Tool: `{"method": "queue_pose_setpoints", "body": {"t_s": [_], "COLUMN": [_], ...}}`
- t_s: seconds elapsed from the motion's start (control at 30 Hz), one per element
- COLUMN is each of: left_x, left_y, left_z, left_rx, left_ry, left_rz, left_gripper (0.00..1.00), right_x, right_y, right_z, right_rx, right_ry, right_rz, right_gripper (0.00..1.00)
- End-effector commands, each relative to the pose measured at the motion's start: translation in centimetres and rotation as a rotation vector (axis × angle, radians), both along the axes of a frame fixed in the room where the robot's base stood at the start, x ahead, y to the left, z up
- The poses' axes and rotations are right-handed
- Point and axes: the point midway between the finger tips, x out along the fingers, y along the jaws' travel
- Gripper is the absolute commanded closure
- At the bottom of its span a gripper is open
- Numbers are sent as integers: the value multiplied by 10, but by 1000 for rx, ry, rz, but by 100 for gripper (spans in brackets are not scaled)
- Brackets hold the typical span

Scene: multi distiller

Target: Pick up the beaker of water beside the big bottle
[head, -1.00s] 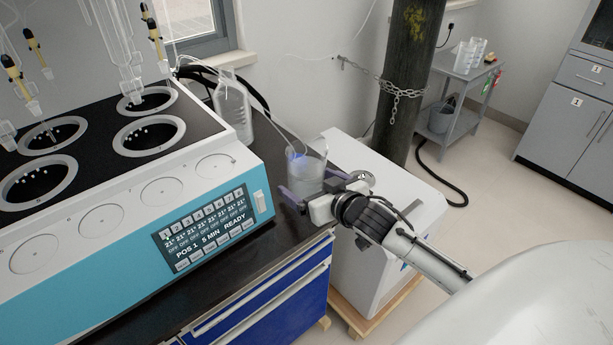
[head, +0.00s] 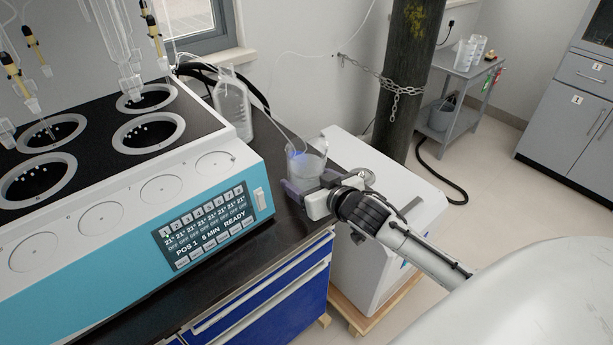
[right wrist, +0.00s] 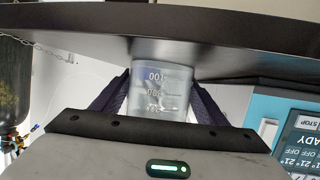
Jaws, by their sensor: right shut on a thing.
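The clear beaker of water (head: 306,166) is at the right end of the dark bench, beside the big bottle (head: 232,106). My right gripper (head: 306,190) is shut on the beaker, with its fingers on either side of the lower part. In the right wrist view the beaker (right wrist: 160,88) shows graduation marks between the two dark fingers (right wrist: 160,100). Whether its base touches the bench is hard to tell. The big bottle is clear and stands behind and to the left, with tubing near its neck. My left gripper is not in view.
The blue and white distiller (head: 150,220) fills the left of the bench, close to the beaker. A white box unit (head: 395,215) stands right of the bench. A chained dark cylinder (head: 408,80) and a grey cart (head: 465,85) are behind.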

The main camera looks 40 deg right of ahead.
Motion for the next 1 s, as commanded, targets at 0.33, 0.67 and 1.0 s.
{"method": "queue_pose_setpoints", "body": {"t_s": [0.33,0.67,1.0], "left_x": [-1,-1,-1], "left_y": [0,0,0], "left_z": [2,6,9], "left_rx": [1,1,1], "left_ry": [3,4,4], "left_rz": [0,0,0], "left_gripper": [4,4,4], "right_x": [1,1,1], "right_y": [0,-1,0], "right_z": [15,46,78], "right_rx": [-1,-1,-3], "right_ry": [-8,-10,-9], "right_rz": [0,0,1], "right_gripper": [76,76,76]}}
